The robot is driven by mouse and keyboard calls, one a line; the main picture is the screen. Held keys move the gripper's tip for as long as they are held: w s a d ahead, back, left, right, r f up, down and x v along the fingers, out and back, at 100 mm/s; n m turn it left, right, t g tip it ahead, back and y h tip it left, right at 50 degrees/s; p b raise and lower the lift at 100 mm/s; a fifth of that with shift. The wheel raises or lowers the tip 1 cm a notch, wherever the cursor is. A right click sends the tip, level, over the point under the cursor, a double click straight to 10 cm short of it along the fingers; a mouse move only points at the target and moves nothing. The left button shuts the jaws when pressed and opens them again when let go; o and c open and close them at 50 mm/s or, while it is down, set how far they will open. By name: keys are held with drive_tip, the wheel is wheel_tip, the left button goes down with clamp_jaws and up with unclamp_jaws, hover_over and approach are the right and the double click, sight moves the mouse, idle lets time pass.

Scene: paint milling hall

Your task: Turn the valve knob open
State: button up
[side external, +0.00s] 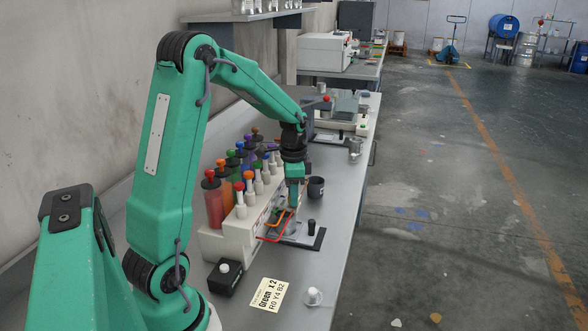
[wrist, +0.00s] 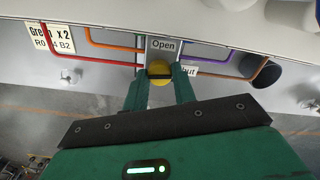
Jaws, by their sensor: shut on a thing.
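The valve knob (wrist: 159,69) is a small yellow round knob on the front of the pale dispenser (side external: 240,231). An "Open" label (wrist: 164,45) is just above it in the wrist view, and a partly covered label ending in "hut" (wrist: 189,71) is to its right. My gripper (wrist: 159,80) has one finger on each side of the knob and is shut on it. In the side view my gripper (side external: 293,203) reaches down at the dispenser's front, and the knob cannot be made out there. The knob's exact turn angle is unclear.
Coloured pipes (wrist: 105,44) run along the dispenser's front on both sides. Several coloured bottles (side external: 213,200) stand behind. A dark cup (side external: 316,187) is close to my gripper. A black button box (side external: 225,277) and a card reading "Green x 2" (side external: 270,294) lie nearer on the bench.

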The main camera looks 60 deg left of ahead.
drive_tip(key=n, duration=1.2)
drive_tip(key=shift+r, duration=0.1)
drive_tip(key=shift+n, duration=2.2)
drive_tip(key=o, duration=1)
